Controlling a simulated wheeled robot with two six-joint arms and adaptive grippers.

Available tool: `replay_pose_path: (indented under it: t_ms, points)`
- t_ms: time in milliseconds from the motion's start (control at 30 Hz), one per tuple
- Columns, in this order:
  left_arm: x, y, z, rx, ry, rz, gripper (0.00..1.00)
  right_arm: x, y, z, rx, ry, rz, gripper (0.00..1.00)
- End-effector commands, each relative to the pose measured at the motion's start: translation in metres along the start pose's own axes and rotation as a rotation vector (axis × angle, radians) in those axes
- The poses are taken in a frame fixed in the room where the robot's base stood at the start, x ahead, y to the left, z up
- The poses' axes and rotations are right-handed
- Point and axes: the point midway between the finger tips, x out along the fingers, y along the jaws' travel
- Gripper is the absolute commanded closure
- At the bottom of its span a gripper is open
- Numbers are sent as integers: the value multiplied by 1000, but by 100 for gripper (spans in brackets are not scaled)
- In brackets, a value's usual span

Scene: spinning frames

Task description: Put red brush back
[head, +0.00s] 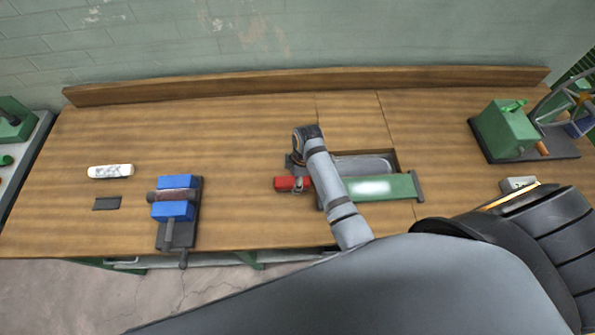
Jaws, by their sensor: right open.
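A small red block-like thing (285,183), which I take to be the red brush, lies on the workbench left of the green panel. My right gripper (298,178) hangs from the grey arm right at the red thing. It is open, but its fingers are mostly hidden by my wrist, and I cannot tell whether they touch the red thing. The red thing's right end is hidden behind my arm. The green panel (385,187) lies beside a recess with a metal tray (362,163). My left gripper is not in view.
A blue vise (176,210) stands at the left front of the bench. A white cylinder (110,171) and a dark flat piece (107,203) lie left of it. A green machine (507,130) stands at the right. The bench between vise and red thing is clear.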

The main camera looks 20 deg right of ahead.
Motion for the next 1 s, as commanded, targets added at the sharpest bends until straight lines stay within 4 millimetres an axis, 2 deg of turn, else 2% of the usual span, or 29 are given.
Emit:
replay_pose_path:
  t_ms: [67,133,300,400,567,1000]
  points:
    - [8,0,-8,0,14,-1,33,-17,1,0,0,2,6,36]
    - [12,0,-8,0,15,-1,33,-34,2,0,0,2,7,36]
    - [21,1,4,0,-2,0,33,-71,0,0,0,1,4,36]
    - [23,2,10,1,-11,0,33,-86,1,0,0,1,2,36]
    - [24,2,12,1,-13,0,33,-96,0,0,0,0,0,36]
    - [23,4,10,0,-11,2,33,-96,0,0,0,0,0,36]
